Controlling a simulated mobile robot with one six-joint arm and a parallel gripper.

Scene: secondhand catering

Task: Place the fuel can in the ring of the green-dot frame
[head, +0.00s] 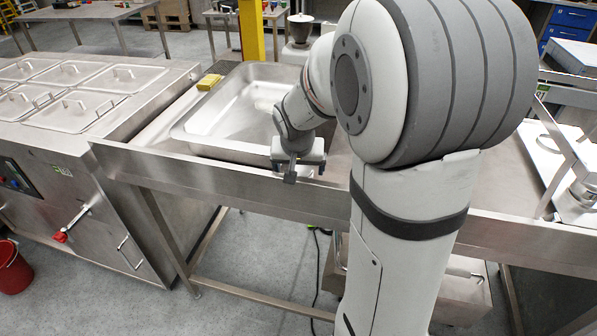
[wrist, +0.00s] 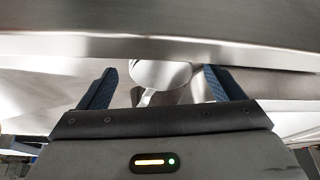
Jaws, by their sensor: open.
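My gripper (head: 290,176) hangs over the front edge of the steel sink table, just in front of the large basin. In the wrist view its two blue fingers stand wide apart, with the gap between them (wrist: 162,80). A round, shiny metal piece with a narrow strip (wrist: 160,74) shows behind that gap; I cannot tell what it is or whether it is touched. I cannot make out a fuel can in either view. A metal frame (head: 566,150) stands on the right, partly cut off; I cannot confirm a green dot or its ring.
The sink table's front rim (head: 225,178) runs below my gripper, and the basin (head: 235,110) lies behind it. A yellow sponge (head: 209,82) lies on the left ledge. A steel counter with lidded pans (head: 70,75) stands left. My arm hides much of the right side.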

